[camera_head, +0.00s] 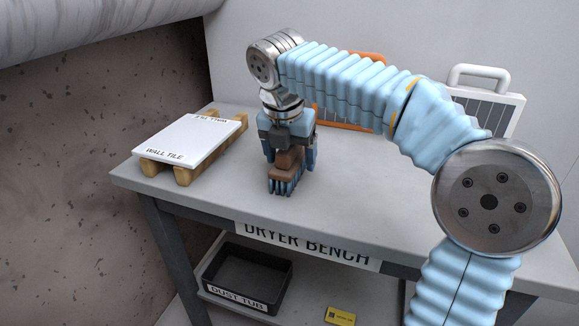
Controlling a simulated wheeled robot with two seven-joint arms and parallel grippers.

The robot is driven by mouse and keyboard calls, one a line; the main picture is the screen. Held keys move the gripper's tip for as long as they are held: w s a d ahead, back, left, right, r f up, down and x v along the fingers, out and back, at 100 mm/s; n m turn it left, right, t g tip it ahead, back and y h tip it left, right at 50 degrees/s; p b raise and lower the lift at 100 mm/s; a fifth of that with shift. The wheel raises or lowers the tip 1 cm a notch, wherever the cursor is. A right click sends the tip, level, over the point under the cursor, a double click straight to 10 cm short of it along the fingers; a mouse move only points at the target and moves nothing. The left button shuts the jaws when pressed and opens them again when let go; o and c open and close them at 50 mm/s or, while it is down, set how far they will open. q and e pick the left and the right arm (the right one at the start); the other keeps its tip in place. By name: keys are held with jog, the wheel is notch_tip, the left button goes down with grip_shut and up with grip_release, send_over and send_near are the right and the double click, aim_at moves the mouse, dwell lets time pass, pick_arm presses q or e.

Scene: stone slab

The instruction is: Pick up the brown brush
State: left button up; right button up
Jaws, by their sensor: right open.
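The brown brush (286,160) is upright on the grey bench top (215,196), bristles down. My right gripper (290,159) comes down over it from above. Its blue fingers are open, one at each side of the brush's brown body. I cannot tell whether either finger touches it. The upper part of the brush is hidden by the gripper. My left gripper is not in view.
A white wall tile (190,137) lies on wooden supports (183,175) to the left. An orange-framed item (340,127) and a white-framed panel with a handle (505,103) stand behind my arm. A black dust tub (245,275) and a yellow item (340,316) are on the lower shelf.

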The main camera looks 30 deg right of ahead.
jog(key=c, duration=1.2)
jog(key=shift+r, duration=0.5)
notch_tip(320, 180, up, 3)
jog(key=shift+s+d+f+p, duration=0.1)
jog(key=shift+p, duration=0.45)
jog(key=s+d+r, duration=0.2)
jog(key=s+r, duration=0.1)
jog(key=s, duration=0.1)
jog(key=s+d+r, duration=0.2)
jog(key=s+r, duration=0.1)
jog(key=s, duration=0.1)
jog(key=s+d+r, duration=0.1)
jog(key=s+r, duration=0.2)
jog(key=s, duration=0.1)
jog(key=shift+s+d+r+p, duration=0.15)
jog(key=shift+s+d+p, duration=0.1)
jog(key=shift+d+p, duration=0.15)
